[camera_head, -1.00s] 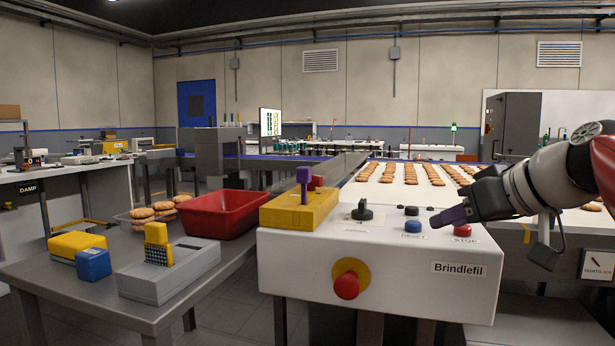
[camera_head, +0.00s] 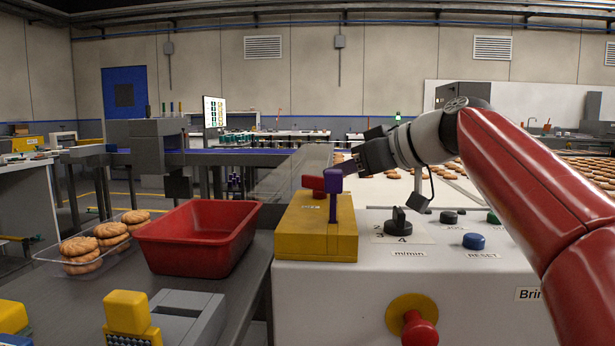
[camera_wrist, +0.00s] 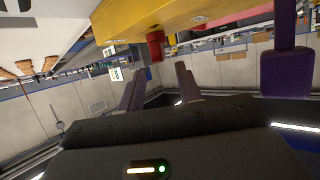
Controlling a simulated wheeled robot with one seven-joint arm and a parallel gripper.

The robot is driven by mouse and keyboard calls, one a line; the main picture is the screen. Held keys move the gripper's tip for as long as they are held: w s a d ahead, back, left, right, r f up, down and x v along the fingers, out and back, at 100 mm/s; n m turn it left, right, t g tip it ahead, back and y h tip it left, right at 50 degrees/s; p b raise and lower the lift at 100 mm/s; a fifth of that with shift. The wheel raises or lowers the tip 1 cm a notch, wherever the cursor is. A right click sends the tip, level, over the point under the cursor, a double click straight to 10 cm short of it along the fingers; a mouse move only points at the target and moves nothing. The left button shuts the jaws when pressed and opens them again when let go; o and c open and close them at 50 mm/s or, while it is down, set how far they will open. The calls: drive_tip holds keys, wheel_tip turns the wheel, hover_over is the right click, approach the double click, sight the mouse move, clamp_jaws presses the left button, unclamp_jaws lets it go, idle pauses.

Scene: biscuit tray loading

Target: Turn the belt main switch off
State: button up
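A yellow switch box (camera_head: 315,235) sits on the left end of the white control panel (camera_head: 330,300). It carries an upright purple-topped lever (camera_head: 334,184) in front and a red-topped part (camera_head: 312,184) behind. No label readable to me names the main switch. My gripper (camera_head: 348,168) is beyond the purple lever, just right of it in the head view, touching nothing visible. In the wrist view my gripper's two purple fingers (camera_wrist: 157,72) stand apart and empty. There the red part (camera_wrist: 155,46) appears beyond the fingers, and the purple lever (camera_wrist: 288,72) lies to the right.
The panel also has a black rotary knob (camera_head: 399,221), a blue reset button (camera_head: 474,241) and a red mushroom button (camera_head: 419,329) on a yellow disc. A red bin (camera_head: 197,256) and a clear tray of biscuits (camera_head: 52,262) stand at left. My arm covers the panel's right side.

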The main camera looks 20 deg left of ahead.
sight(320, 177)
drive_tip(key=x, duration=0.6)
drive_tip(key=shift+a+p, duration=0.1)
drive_tip(key=shift+p, duration=0.25)
drive_tip(key=shift+c, duration=0.2)
drive_tip(key=shift+f, duration=0.1)
clamp_jaws()
